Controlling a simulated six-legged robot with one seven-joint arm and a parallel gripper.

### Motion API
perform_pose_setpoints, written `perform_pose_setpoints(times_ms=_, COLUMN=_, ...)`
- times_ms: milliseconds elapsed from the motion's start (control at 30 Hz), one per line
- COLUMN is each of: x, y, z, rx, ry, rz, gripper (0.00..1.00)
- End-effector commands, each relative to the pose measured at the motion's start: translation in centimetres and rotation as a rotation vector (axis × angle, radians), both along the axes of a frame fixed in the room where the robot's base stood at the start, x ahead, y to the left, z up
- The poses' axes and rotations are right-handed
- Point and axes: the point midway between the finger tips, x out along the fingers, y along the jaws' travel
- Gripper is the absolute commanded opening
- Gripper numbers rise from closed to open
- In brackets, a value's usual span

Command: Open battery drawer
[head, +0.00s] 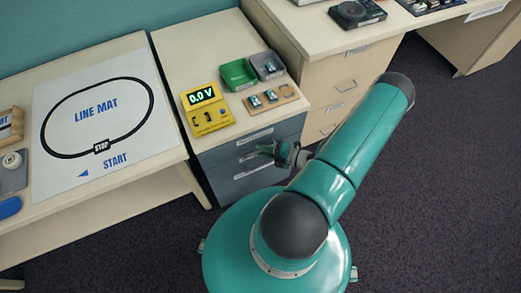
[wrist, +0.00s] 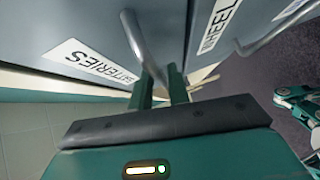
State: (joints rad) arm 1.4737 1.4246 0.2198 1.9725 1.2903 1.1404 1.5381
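The battery drawer (wrist: 90,35) is a grey front with a white "BATTERIES" label (wrist: 90,62) in the wrist view, and it looks shut. Its metal bar handle (wrist: 139,40) runs down toward my fingertips. My gripper (wrist: 161,72) has its two fingers apart, with the lower end of the handle at the gap between them. I see no clear grip on the bar. In the head view my gripper (head: 272,151) is at the front of the grey drawer unit (head: 226,157), and it hides part of the fronts and handles.
A drawer labelled "WHEEL..." (wrist: 222,25) adjoins in the wrist view, with another handle (wrist: 265,38). Desks flank the unit; dark carpet (head: 440,180) is clear at right.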

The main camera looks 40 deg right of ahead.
Motion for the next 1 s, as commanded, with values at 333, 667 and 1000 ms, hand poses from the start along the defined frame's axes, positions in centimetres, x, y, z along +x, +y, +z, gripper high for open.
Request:
perform_pose_setpoints(times_ms=333, x=0.9, y=0.5, z=-0.2, rx=-0.001, ry=0.001, rz=-0.001, gripper=0.18)
perform_pose_setpoints(times_ms=667, x=0.9, y=0.5, z=-0.2, rx=-0.001, ry=0.0, rz=0.0, gripper=0.0)
perform_pose_setpoints(times_ms=1000, x=-0.7, y=0.9, z=-0.1, rx=0.0, ry=0.001, rz=-0.001, gripper=0.0)
